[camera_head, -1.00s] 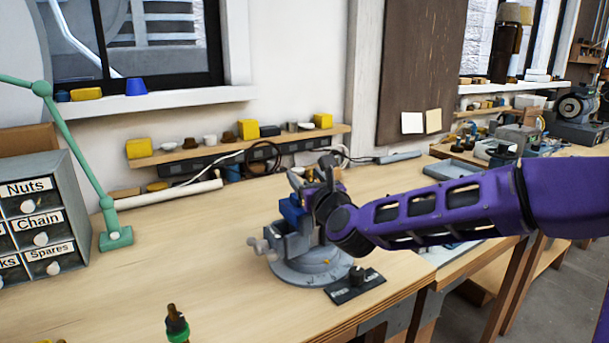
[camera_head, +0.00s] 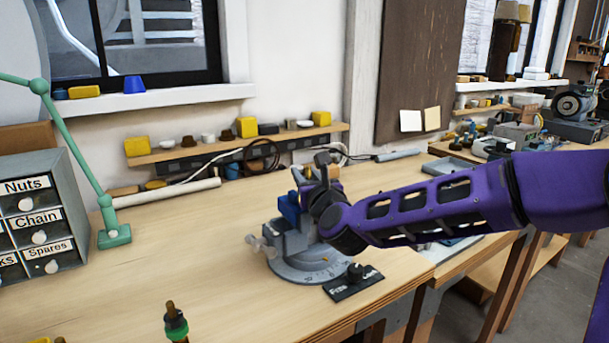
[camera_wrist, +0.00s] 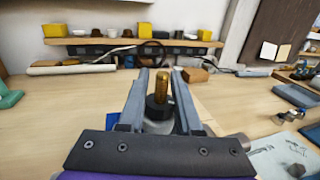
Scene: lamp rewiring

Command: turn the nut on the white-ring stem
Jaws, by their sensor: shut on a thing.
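A brass threaded stem (camera_wrist: 161,86) stands upright in the wrist view, with a dark nut (camera_wrist: 157,109) low on it. My gripper (camera_wrist: 153,84) has one grey finger on each side and is shut on the nut. The stem is over the grey vise (camera_head: 290,243) with blue parts on the bench, and my gripper (camera_head: 312,172) is at the top of that vise in the head view. My wrist hides the stem and nut there. I cannot make out a white ring in either view.
A green-collared stem (camera_head: 175,324) stands at the bench's front. A black labelled plate with a knob (camera_head: 355,280) lies by the vise base. A drawer cabinet (camera_head: 40,215) and green lamp arm (camera_head: 75,150) stand left. The bench between cabinet and vise is mostly clear.

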